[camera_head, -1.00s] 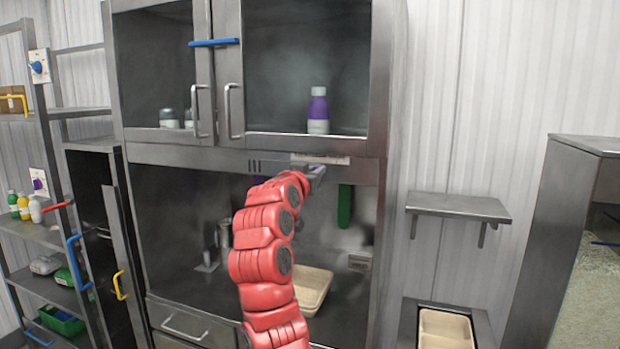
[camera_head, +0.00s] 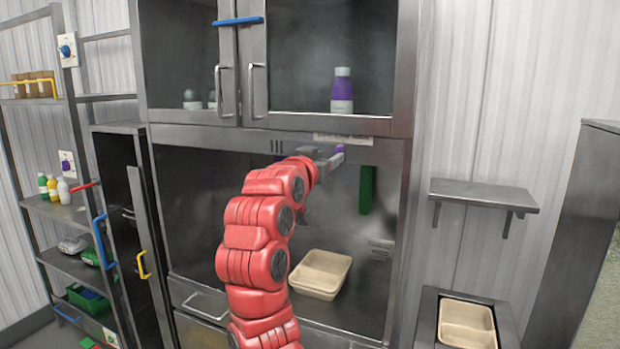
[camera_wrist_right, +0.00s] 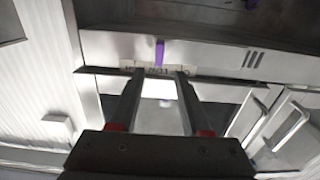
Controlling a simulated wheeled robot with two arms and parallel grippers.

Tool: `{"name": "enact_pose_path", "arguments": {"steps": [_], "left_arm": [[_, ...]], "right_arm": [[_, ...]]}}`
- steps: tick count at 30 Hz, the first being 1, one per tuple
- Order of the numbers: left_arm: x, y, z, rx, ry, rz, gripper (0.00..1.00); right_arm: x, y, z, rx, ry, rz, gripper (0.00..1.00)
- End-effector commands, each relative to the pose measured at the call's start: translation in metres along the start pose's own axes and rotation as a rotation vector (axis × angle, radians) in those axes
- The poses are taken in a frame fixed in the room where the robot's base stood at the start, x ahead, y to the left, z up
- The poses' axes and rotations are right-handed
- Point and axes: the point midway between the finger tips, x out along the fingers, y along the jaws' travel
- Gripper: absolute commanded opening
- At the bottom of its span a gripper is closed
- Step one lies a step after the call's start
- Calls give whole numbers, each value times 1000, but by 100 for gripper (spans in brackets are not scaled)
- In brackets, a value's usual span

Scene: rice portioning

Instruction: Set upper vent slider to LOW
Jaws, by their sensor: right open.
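The upper vent slider is a small purple knob (camera_head: 340,148) on the metal rail under the upper cabinet. It also shows in the wrist view as a purple tab (camera_wrist_right: 160,52) above a pale label strip (camera_wrist_right: 158,70), whose lettering I cannot read clearly. In the head view the label strip (camera_head: 343,139) is just above the knob. My right gripper (camera_head: 331,156) is open at the rail. In the wrist view its two fingers (camera_wrist_right: 158,75) point at the strip, with the knob lined up between them near the tips. Contact cannot be told. My left gripper is not in view.
A purple-and-white bottle (camera_head: 342,92) stands on the cabinet shelf above. A green strip (camera_head: 366,190) hangs right of the gripper. A beige tray (camera_head: 320,272) sits on the counter below. Cabinet handles (camera_head: 259,90) stick out at upper left.

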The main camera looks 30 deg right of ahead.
Motion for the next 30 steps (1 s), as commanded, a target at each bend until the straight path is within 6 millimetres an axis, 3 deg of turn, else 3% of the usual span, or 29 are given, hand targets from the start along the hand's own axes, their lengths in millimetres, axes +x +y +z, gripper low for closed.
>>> {"name": "enact_pose_path", "arguments": {"steps": [1,6,12,18,30], "left_arm": [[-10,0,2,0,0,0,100],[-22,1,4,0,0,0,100],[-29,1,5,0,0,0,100],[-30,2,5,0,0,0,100],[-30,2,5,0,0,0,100]], "right_arm": [[-16,-2,4,7,4,-7,48],[-59,-2,4,3,1,-5,48],[-92,0,1,2,2,-2,48],[-103,1,0,2,0,1,48],[-103,1,0,1,0,1,48]]}}
